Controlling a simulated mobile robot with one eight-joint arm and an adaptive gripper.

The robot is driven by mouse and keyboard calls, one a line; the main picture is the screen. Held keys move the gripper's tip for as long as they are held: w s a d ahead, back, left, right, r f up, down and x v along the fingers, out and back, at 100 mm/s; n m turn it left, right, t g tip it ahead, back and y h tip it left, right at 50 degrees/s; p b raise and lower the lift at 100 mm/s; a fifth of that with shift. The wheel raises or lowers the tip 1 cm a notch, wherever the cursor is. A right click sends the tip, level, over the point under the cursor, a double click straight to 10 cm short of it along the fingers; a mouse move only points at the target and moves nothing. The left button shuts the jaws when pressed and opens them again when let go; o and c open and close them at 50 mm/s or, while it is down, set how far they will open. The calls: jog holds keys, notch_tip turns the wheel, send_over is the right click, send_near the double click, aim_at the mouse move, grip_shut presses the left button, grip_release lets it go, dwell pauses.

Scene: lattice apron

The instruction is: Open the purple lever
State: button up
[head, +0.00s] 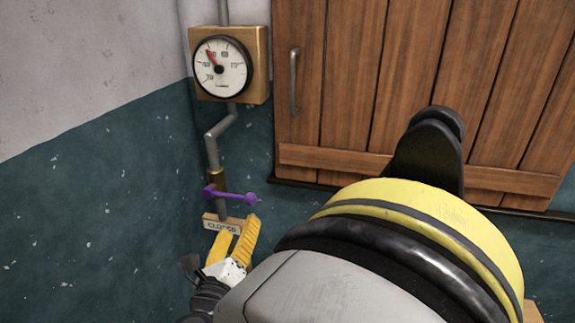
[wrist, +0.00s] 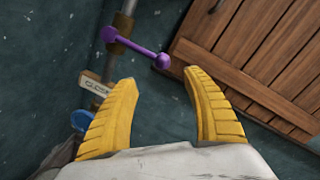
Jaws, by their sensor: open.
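The purple lever (head: 231,196) sits on a brass fitting on a vertical pipe. It points to the right, away from the pipe, with a round knob at its end. In the wrist view the lever (wrist: 138,50) lies beyond my fingertips, its knob close to the gap between them. A small sign (head: 222,224) below the lever reads "CLOSED". My gripper (head: 237,232) has yellow ribbed fingers and is just below the lever in the head view. In the wrist view the gripper (wrist: 162,76) is open, with nothing between its fingers. I cannot tell whether it touches the lever.
A pressure gauge (head: 222,66) on a brass plate is above the pipe. A wooden door (head: 400,75) with a metal handle (head: 294,82) is to the right. A teal wall (head: 95,215) is on the left. A blue round thing (wrist: 82,121) shows beside my left finger.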

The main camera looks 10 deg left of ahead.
aim_at(250, 201)
jog(key=w+b, duration=0.2)
jog(key=w, duration=0.8)
jog(key=shift+w+a, duration=0.15)
jog(key=shift+w, duration=0.1)
grip_shut()
